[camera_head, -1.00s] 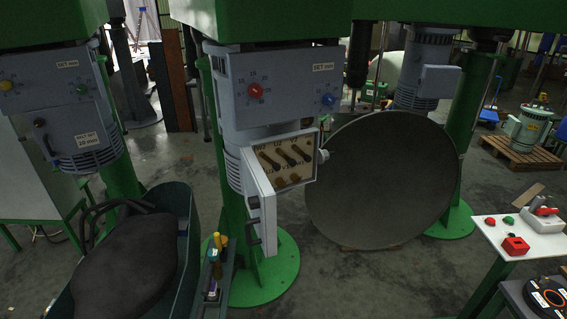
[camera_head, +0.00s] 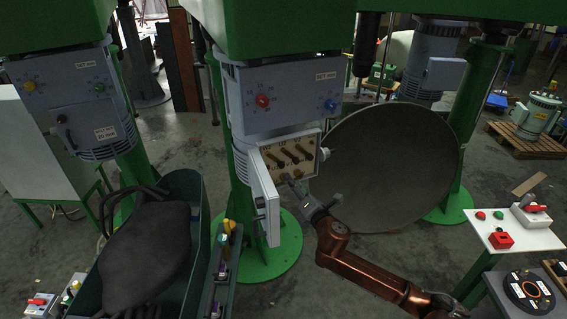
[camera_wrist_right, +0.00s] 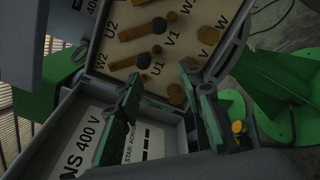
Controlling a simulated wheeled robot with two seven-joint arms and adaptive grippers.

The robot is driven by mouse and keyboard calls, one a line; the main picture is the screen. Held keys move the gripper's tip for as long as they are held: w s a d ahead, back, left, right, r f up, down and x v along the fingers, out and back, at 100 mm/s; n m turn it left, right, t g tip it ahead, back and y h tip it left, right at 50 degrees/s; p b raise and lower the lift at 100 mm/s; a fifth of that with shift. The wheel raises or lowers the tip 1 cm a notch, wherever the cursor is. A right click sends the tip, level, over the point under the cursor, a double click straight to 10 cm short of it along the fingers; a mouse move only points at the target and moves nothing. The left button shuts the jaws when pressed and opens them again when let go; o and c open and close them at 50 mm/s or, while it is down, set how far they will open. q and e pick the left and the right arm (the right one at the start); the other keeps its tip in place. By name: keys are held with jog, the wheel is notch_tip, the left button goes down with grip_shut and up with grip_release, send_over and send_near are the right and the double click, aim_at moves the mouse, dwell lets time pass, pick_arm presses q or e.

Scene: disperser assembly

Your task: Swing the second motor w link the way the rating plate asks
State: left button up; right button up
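The second motor (camera_head: 285,90) hangs in the middle of the head view, with its terminal box open. On the pale terminal board (camera_head: 270,158) several dark link bars lie slanted; the terminal board (camera_wrist_right: 203,37) also shows in the wrist view, with letters such as U2, W2, U1 and V1. Brown link bars (camera_wrist_right: 135,33) with black knobs (camera_wrist_right: 143,61) lie between terminals. The box lid (camera_head: 264,197) hangs open; a printed plate (camera_wrist_right: 100,135) inside it reads partly "400 V" and "STAR: ACROSS". My right gripper (camera_wrist_right: 163,80) is open at the board's lower edge, gripping nothing visible. My left gripper is out of view.
A large grey disc (camera_head: 385,165) stands right of the terminal box. A dark-green tub (camera_head: 198,215) with a black sack stands at lower left. A white table (camera_head: 515,240) with switches is at right. A green column (camera_head: 237,170) stands behind the motor.

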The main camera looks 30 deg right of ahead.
aim_at(282, 167)
jog(key=shift+n, duration=0.3)
jog(key=w, duration=0.2)
jog(key=w+r, duration=0.1)
jog(key=w, duration=0.2)
jog(key=w+r+p, duration=0.1)
jog(key=w, duration=0.1)
jog(key=shift+w+r, duration=0.1)
jog(key=shift+w, duration=0.15)
jog(key=shift+c, duration=0.5)
grip_shut()
jog(key=shift+t, duration=0.3)
